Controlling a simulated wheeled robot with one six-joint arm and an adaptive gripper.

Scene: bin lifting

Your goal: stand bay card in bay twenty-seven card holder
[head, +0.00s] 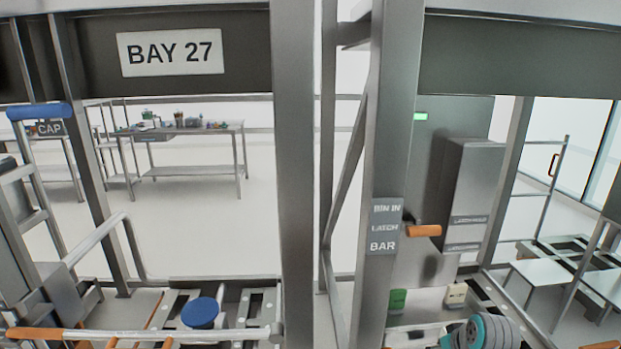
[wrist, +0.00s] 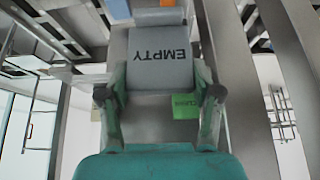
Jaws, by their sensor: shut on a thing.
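In the head view my teal gripper or wrist part (head: 485,332) shows at the lower right edge; the held card cannot be made out there. The BAY 27 sign (head: 172,52) is on the dark beam at the upper left. I cannot pick out the bay twenty-seven card holder in either view.
A steel upright (head: 384,130) carries a BIN IN LATCH BAR sign (head: 384,226) beside an orange handle (head: 423,231). A blue round pad (head: 200,313) is at the lower left. A far workbench (head: 180,128) holds small items.

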